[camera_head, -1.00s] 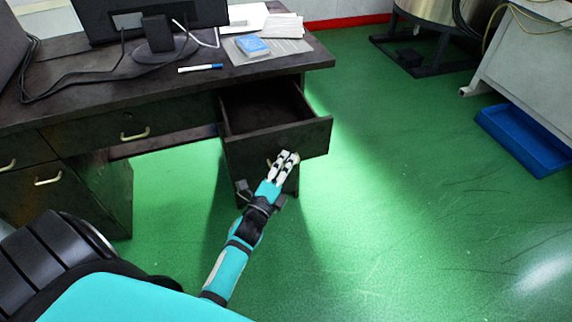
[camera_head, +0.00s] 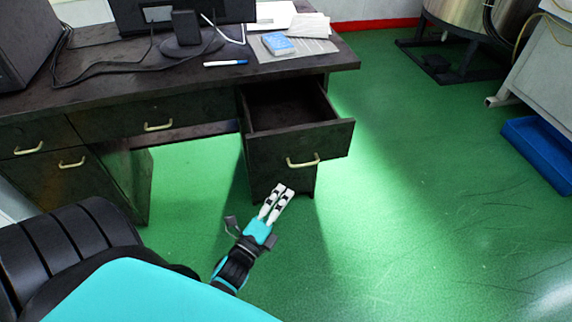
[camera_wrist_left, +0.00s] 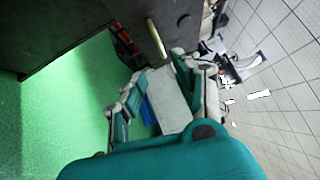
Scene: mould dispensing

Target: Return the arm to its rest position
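My left gripper (camera_head: 284,190) is in front of and below the drawer (camera_head: 300,140) in the head view, with its white fingers pointing up toward the desk. The fingers look close together there, but the left wrist view shows background between them, so the gripper (camera_wrist_left: 165,75) is open and empty. The drawer stands pulled out of the desk, and its brass handle (camera_head: 303,161) is free, with the fingertips apart from it. The handle (camera_wrist_left: 157,38) also shows in the wrist view, beyond the fingers. My right gripper is not in view.
The dark desk (camera_head: 100,115) carries a monitor, a marker (camera_head: 226,63), a blue packet (camera_head: 277,43) and papers. A black chair (camera_head: 60,245) stands at lower left. A blue tray (camera_head: 540,150) lies at right. The green floor (camera_head: 420,200) between is clear.

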